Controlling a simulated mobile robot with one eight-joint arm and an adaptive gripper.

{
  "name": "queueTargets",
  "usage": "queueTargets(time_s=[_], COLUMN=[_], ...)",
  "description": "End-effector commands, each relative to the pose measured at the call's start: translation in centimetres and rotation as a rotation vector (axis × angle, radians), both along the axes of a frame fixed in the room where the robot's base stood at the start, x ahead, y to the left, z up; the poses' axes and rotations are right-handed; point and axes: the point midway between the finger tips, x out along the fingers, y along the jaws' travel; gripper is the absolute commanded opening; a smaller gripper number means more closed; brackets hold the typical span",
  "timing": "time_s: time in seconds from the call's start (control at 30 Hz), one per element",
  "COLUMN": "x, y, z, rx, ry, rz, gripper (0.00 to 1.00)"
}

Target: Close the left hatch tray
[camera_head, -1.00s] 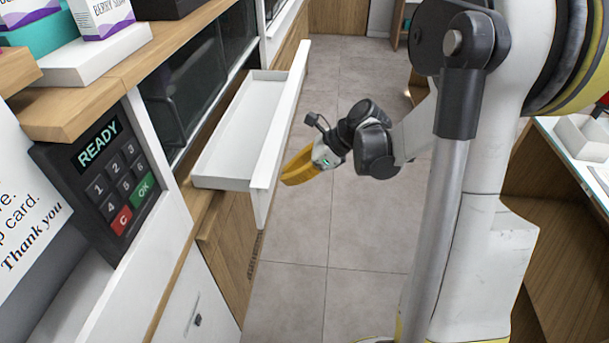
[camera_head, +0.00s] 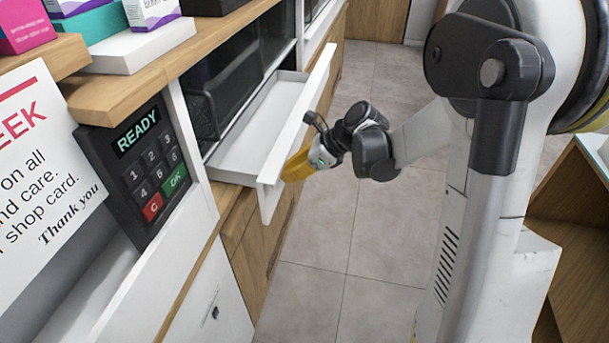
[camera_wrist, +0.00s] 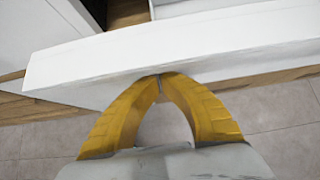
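The white hatch tray (camera_head: 254,142) is pulled part way out of the counter at the left in the head view. Its tall white front panel (camera_head: 300,130) faces the aisle and also fills the upper middle of the wrist view (camera_wrist: 175,52). My gripper (camera_head: 289,172) is at the outer side of this panel, near its near end. In the wrist view its two yellow fingers (camera_wrist: 160,80) meet at the tips, with nothing between them. The tips are at the panel's outer face; whether they touch it I cannot tell. The tray's inner end is inside the counter opening.
A keypad terminal (camera_head: 140,165) reading READY and a sale sign (camera_head: 40,165) stand on the near left. Boxes sit on a wooden shelf (camera_head: 140,70) above. The tiled floor (camera_head: 350,230) is open; another counter (camera_head: 590,200) stands at the right.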

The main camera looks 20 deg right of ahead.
Motion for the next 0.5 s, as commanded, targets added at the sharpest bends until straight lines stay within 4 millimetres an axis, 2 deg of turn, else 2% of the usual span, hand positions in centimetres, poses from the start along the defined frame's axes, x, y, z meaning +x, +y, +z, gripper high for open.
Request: queueTargets(time_s=[0.03, 0.2, 0.5], x=[0.8, 3.4, 6.5], y=[1.4, 5.1, 9.7], z=[0.0, 0.0, 0.0], rx=[0.0, 0.0, 0.0], ry=[-0.001, -0.001, 0.0], rz=[0.006, 0.005, 0.001], gripper=[0.0, 0.0, 0.0])
